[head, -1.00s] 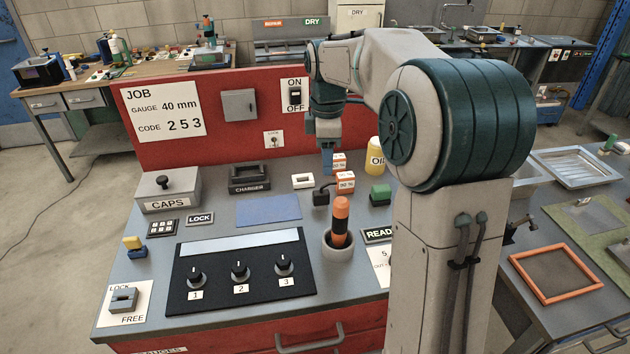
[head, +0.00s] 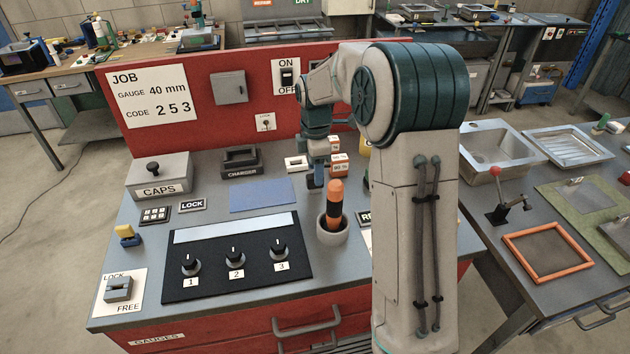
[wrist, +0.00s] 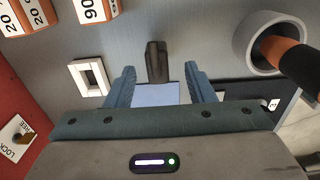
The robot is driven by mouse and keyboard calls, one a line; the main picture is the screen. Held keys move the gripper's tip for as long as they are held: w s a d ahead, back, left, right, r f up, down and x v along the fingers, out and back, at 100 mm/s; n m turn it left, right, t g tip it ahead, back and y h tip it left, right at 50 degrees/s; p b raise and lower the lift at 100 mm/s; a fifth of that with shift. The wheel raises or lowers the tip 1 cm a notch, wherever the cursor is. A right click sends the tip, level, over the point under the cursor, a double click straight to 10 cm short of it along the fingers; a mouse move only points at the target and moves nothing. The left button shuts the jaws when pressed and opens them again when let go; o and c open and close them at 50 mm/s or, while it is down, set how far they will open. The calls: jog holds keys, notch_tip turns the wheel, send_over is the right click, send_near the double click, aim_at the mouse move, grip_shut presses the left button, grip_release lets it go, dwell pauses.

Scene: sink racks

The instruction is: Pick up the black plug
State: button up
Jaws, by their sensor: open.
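The black plug (wrist: 156,62) lies on the grey bench top. In the wrist view it shows between and just beyond the tips of my gripper (wrist: 159,74), with a gap on both sides. My gripper is open and empty. In the head view my gripper (head: 314,184) points down low over the bench, right of the blue mat (head: 262,196) and behind the grey cup. There the gripper mostly hides the plug, and I cannot tell the exact height of the fingertips above the bench.
The grey cup (head: 332,234) with an orange-and-black handle stands close in front of my gripper. A white frame (wrist: 88,78) and orange-white blocks (head: 338,152) are close behind it. The red back panel (head: 202,119) rises beyond. The blue mat's area is clear.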

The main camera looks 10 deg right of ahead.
jog(key=shift+w+a+f, duration=0.1)
jog(key=shift+w+f, duration=0.05)
jog(key=shift+f, duration=1.55)
jog(key=shift+c, duration=0.3)
grip_shut()
jog(key=shift+r, duration=0.1)
